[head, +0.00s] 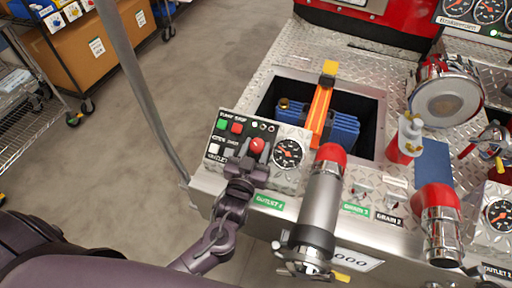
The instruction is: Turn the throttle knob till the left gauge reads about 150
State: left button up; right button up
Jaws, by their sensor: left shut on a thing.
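The red throttle knob (257,145) sits on a tilted control panel (214,151) at the front left of the truck's bumper. My left gripper (255,153) reaches it from below and is shut on it; its fingers partly hide the knob's lower side. The left gauge (288,153), round with a black face, is just right of the knob. Its face is clear of my gripper, but the needle and numbers are too small to read surely. My right gripper is not in view.
A silver nozzle with a red tip (325,195) stands close to the gauge's right. Behind are an open bin with blue hose (343,128) and an orange strap (319,115). A grey bar (140,85) rises at left. Open floor lies left of the bumper.

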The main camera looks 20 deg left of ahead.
pick_arm(q)
jog(key=m+h, duration=0.1)
jog(key=m+h+p, duration=0.1)
jog(key=m+h, duration=0.1)
jog(key=m+h+p, duration=0.1)
jog(key=m, duration=0.1)
jog(key=shift+a+r+g+h, duration=0.1)
jog(key=shift+a+g+h, duration=0.15)
jog(key=shift+g+h, duration=0.15)
jog(key=m+g+h, duration=0.1)
jog(key=m+h, duration=0.1)
jog(key=m+g+h+p, duration=0.1)
jog(key=m+h, duration=0.1)
jog(key=shift+w+a+m, duration=0.15)
jog(key=shift+m, duration=0.25)
jog(key=shift+m+g+h, duration=0.7)
jog(key=shift+m+g, duration=0.1)
jog(key=shift+m, duration=0.2)
jog(key=shift+a+m+g+h, duration=0.1)
jog(key=shift+m+g+h, duration=0.9)
jog(key=shift+m+g, duration=0.45)
jog(key=shift+m, duration=0.25)
jog(key=o, duration=1)
jog(key=shift+c, duration=0.2)
jog(key=shift+b+v, duration=0.5)
jog(key=shift+v, duration=3.35)
